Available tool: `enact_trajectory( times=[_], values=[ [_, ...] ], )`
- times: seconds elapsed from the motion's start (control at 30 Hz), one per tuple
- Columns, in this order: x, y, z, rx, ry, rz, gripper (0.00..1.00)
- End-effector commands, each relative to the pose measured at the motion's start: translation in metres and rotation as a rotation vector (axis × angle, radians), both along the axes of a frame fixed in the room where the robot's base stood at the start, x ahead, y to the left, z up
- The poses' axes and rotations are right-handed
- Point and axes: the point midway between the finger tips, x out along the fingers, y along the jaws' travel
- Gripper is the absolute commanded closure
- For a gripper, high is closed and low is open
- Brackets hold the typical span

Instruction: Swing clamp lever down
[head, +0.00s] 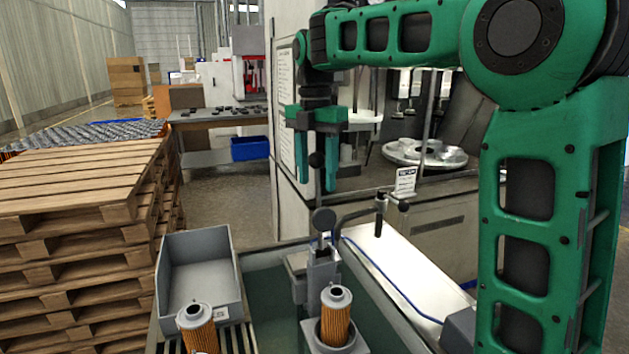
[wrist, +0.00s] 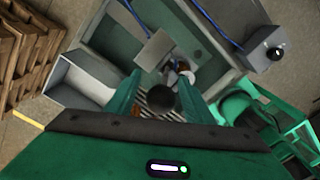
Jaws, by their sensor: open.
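In the wrist view the knob (wrist: 190,97) shows between the fingers; contact cannot be told. An orange pleated filter cartridge (head: 335,318) with a grey cap stands upright in the holder (head: 311,333) in front of the clamp.
Another filter cartridge (head: 197,328) stands on a slatted rack at the front left, by an empty grey bin (head: 200,275). A bent dark rod (head: 358,214) and a small sign (head: 405,182) stand right of the clamp. Stacked pallets (head: 75,240) fill the left.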

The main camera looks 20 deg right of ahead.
Motion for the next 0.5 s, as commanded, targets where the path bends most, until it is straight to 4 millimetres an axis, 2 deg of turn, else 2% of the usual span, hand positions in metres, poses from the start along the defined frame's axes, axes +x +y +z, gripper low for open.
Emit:
enact_trajectory(
  times=[0.13,0.47,0.5],
  values=[
    [-0.0007,-0.0008,-0.0105,-0.001,0.001,-0.001,0.52],
    [-0.0007,-0.0002,-0.0128,0.000,0.000,0.000,0.52],
    [-0.0006,-0.0001,-0.0128,0.000,0.000,0.000,0.62]
  ],
)
